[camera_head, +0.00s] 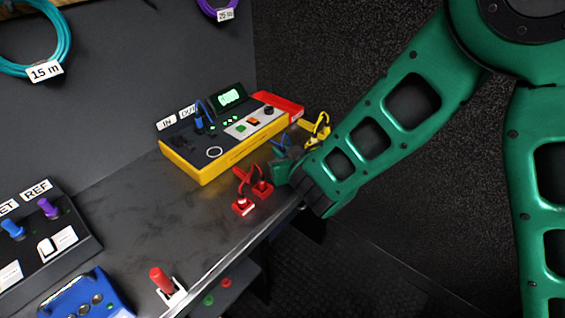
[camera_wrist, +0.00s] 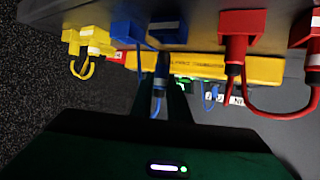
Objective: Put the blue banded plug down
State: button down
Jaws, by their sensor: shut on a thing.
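My gripper (camera_head: 283,168) is low over the right end of the dark bench, beside the yellow tester, and its tips are partly hidden by my own arm. In the wrist view, which looks inverted, a slim blue piece with a pale band, the blue banded plug (camera_wrist: 157,92), stands between the dark jaws (camera_wrist: 162,65). The gripper is shut on it. Blue blocks (camera_wrist: 128,32) with a short blue cable lie close beyond it. A bit of blue (camera_head: 281,145) shows just behind the gripper in the head view. I cannot tell whether the held plug touches the bench.
The bench (camera_head: 170,215) is bare left of the red blocks. Its front edge is close.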

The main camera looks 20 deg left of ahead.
jog(key=shift+f, duration=1.95)
jog(key=shift+f, duration=0.15)
jog(key=c, duration=1.7)
grip_release()
